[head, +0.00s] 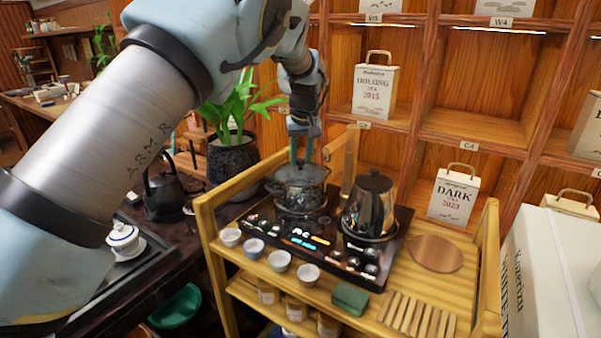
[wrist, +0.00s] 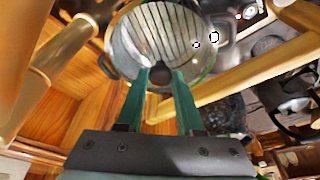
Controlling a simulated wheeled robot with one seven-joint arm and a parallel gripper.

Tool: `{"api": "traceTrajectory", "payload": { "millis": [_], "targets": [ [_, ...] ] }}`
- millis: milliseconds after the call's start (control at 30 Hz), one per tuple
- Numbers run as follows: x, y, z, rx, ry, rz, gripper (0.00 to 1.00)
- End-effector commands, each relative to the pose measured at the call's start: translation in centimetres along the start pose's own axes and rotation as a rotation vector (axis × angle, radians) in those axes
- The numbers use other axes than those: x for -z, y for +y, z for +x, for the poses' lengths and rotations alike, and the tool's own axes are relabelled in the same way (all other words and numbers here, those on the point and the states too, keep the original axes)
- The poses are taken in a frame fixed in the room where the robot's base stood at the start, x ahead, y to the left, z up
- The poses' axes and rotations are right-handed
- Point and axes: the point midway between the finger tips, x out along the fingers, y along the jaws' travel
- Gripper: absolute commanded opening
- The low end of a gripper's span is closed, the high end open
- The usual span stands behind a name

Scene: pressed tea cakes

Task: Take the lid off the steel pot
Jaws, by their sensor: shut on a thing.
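The steel pot (head: 301,200) stands on the left part of the black cooktop (head: 284,233) on a wooden cart, with a side handle on each side. Its round, shiny lid (head: 303,173) is over the pot; the wrist view shows the reflective lid (wrist: 165,35) with a dark knob (wrist: 160,77). My gripper (head: 301,158) points down from above. In the wrist view, its green fingers (wrist: 160,76) are shut on the knob. I cannot tell whether there is a gap between the lid and the pot's rim.
A glossy dark kettle (head: 370,205) stands just right of the pot. Several small cups (head: 280,260) line the cart's front left. A green sponge block (head: 350,298), slatted rack (head: 417,315) and round wooden board (head: 437,253) lie to the right. Wooden cart rails (head: 240,183) and a plant are close by.

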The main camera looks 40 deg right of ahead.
Motion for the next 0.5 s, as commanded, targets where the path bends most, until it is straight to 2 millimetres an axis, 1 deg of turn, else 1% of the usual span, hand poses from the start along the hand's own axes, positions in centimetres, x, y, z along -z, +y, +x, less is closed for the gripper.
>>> {"api": "traceTrajectory", "payload": {
  "millis": [167, 267, 367, 500],
  "targets": [
    [0.1, 0.0, -0.1, -0.001, 0.001, 0.0, 0.0],
    [0.3, 0.0, -0.8, -0.002, 0.001, -0.001, 0.0],
    [0.7, 0.1, -2.3, -0.003, 0.004, -0.001, 0.0],
    [1.5, 0.1, -5.0, -0.004, 0.005, -0.001, 0.0]
  ]
}}
